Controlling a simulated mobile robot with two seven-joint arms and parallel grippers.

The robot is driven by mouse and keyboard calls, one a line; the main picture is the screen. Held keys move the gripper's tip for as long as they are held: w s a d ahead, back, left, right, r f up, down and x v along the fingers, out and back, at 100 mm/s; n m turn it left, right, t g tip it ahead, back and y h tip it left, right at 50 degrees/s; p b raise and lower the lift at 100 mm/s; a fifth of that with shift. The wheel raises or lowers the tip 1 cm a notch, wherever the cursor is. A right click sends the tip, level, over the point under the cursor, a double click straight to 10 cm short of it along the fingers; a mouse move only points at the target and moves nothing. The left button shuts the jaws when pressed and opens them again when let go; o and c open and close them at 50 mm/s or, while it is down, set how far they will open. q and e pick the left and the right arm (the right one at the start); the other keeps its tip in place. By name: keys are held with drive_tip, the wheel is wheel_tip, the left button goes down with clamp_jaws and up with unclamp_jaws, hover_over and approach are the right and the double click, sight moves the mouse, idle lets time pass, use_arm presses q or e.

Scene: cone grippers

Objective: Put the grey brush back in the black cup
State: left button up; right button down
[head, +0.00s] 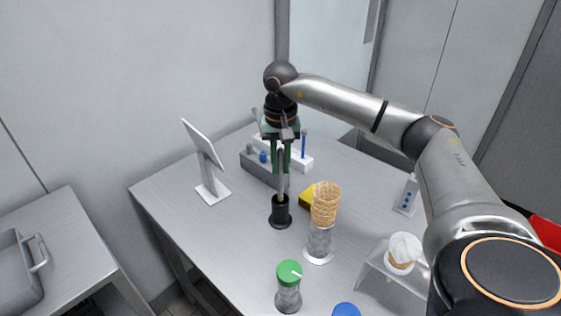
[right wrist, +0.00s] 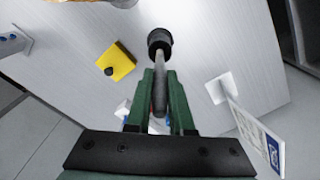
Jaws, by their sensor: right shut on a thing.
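The black cup (head: 281,213) stands upright near the middle of the table in the head view. It also shows in the right wrist view (right wrist: 158,38). My right gripper (head: 281,168) points down above the cup. Its green fingers are shut on the grey brush (head: 281,184), which hangs upright. In the right wrist view the brush (right wrist: 160,90) runs from between the fingers (right wrist: 160,98) to the cup. The brush's lower end meets the cup's mouth; how deep it is inside is hidden. My left gripper is out of view.
An ice cream cone stack (head: 326,203) on a clear holder (head: 318,244) stands close right of the cup. A yellow block (head: 309,199) and grey rack (head: 258,167) lie behind. A white tablet stand (head: 210,186) is left, a green-lidded jar (head: 289,284) in front.

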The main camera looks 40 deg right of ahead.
drive_tip(key=shift+f+b, duration=0.95)
drive_tip(key=shift+f, duration=0.9)
drive_tip(key=c, duration=0.7)
unclamp_jaws()
drive_tip(key=shift+r, duration=0.15)
drive_tip(key=r, duration=1.2)
drive_tip(key=shift+s+a+r, duration=0.15)
drive_tip(key=shift+s, duration=0.05)
